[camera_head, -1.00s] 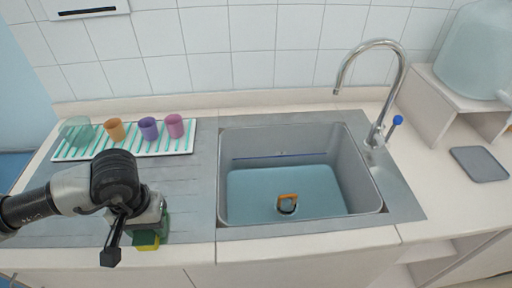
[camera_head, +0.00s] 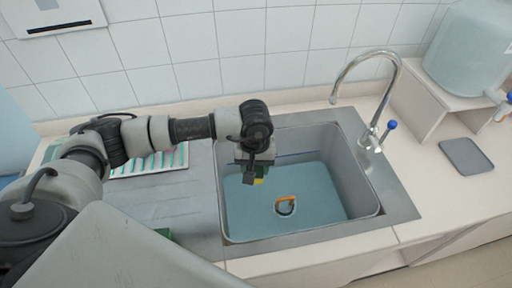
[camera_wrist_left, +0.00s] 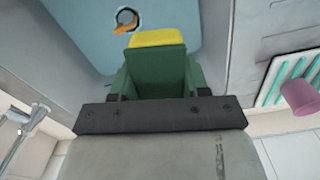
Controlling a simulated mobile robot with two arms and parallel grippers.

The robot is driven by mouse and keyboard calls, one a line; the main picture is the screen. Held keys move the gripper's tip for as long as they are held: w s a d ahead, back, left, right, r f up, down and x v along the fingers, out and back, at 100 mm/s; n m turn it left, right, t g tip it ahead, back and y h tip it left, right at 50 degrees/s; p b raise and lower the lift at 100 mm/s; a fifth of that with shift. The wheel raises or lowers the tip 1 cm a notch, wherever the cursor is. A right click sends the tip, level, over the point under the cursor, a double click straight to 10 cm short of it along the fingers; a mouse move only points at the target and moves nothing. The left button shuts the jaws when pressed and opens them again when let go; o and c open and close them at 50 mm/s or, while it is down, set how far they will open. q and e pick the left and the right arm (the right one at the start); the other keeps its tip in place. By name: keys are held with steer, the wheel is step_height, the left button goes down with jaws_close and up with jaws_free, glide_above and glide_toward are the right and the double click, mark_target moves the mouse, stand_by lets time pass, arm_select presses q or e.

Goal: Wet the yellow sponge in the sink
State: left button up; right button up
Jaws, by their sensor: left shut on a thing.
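My left gripper (camera_head: 257,174) reaches over the left part of the sink (camera_head: 369,195), near its back. In the left wrist view the sponge (camera_wrist_left: 156,38) is a yellow end beyond the green parts at the jaws (camera_wrist_left: 155,75). The sink holds blue water (camera_head: 320,200); I cannot tell whether the sponge touches it. The silver faucet (camera_head: 395,75) stands at the sink's back right. My right gripper is out of view.
An orange-handled item (camera_head: 285,205) lies in the sink. A partly hidden green thing (camera_head: 165,235) lies on the counter left of the sink. The rack (camera_head: 150,168) is mostly behind my arm; a pink cup (camera_wrist_left: 300,97) shows in the wrist view. A grey tray (camera_head: 467,156) lies at right.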

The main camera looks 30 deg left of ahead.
arm_select(q)
steer(key=w+a+f+n+p, duration=0.1)
steer(key=w+a+n+p, duration=0.1)
steer(key=n+p, duration=0.1)
steer(key=shift+w+f, duration=0.15)
steer(key=shift+f, duration=0.25)
steer(key=shift+a+f, duration=0.2)
steer(key=shift+f, duration=0.05)
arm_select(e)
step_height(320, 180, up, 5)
arm_select(q)
steer(key=shift+w+a+f+n, duration=0.1)
steer(key=shift+f+n, duration=0.2)
steer(key=shift+f, duration=0.15)
step_height(320, 180, down, 22)
steer(key=b, duration=1.9)
steer(key=shift+f+b, duration=0.25)
steer(key=shift+b, duration=0.15)
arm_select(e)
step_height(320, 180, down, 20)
arm_select(q)
step_height(320, 180, up, 21)
steer(key=p, duration=1.2)
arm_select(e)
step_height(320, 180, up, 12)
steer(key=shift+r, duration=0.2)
